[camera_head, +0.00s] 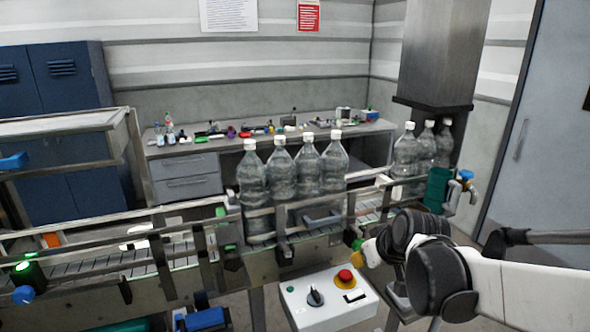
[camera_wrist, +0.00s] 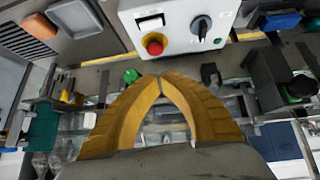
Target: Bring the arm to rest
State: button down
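My arm (camera_head: 530,290), white with dark joints, reaches in from the right edge in the head view. My gripper (camera_head: 369,252) is by the front rail of the conveyor, above and right of the control box (camera_head: 325,310). In the wrist view my gripper (camera_wrist: 161,77) shows two yellow fingers that meet at their tips, with nothing visible between them. The control box (camera_wrist: 180,45), with a red button (camera_wrist: 154,43) and a black knob (camera_wrist: 201,26), lies beyond the fingertips there. I cannot tell whether the fingers touch anything.
Several clear bottles (camera_head: 281,173) with white caps stand on the conveyor (camera_head: 180,248); more bottles (camera_head: 405,155) stand at the right. A green cylinder (camera_head: 437,188) is near my arm. A bench (camera_head: 185,165) with small items is behind. A door (camera_head: 540,130) is at right.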

jog(key=s+f+m+b, duration=0.1)
jog(key=s+f+b, duration=0.2)
jog(key=s, duration=0.4)
jog(key=s+f+m+h+b, duration=0.1)
jog(key=s+f+b, duration=0.1)
jog(key=s, duration=0.5)
jog(key=s+f+m+b, duration=0.1)
jog(key=s+f+b, duration=0.2)
jog(key=s, duration=0.4)
jog(key=shift+s+a+f+b, duration=0.15)
jog(key=shift+a+f+b, duration=0.1)
jog(key=shift+f+b, duration=0.15)
